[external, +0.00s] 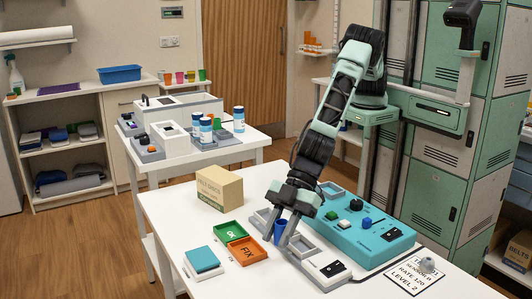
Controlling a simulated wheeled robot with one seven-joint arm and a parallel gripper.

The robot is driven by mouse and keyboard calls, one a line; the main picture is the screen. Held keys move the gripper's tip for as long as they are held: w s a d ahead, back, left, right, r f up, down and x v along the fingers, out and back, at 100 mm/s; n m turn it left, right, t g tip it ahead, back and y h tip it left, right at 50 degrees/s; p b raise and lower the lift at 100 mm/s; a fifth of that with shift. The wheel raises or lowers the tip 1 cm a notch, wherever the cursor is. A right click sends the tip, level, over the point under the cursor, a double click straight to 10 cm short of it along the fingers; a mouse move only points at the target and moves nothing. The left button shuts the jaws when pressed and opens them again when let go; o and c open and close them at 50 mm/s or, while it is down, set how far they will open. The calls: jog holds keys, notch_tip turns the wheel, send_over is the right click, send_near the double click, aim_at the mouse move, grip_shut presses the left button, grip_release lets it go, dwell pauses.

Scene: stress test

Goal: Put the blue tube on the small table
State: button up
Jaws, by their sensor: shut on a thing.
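My gripper (281,229) points down over the near white table and is shut on a short blue tube (281,227). The tube is partly hidden between the dark fingers. It is at the grey tray beside the teal control box; I cannot tell whether it is clear of the tray. A second, smaller-looking white table (258,131) stands behind, to the left, with devices and blue-and-white bottles on it. I cannot tell for sure which of the two is the small table.
Left of my gripper are a green tray (229,230), an orange tray (247,251), a cardboard box (219,189) and a teal pad (202,258). The teal control box (362,235) is to the right. The near table's left edge is bare.

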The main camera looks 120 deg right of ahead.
jog(key=shift+f+p, duration=0.45)
jog(key=shift+f, duration=2.4)
jog(key=shift+f, duration=0.15)
jog(key=o, duration=1)
jog(key=shift+o, duration=0.2)
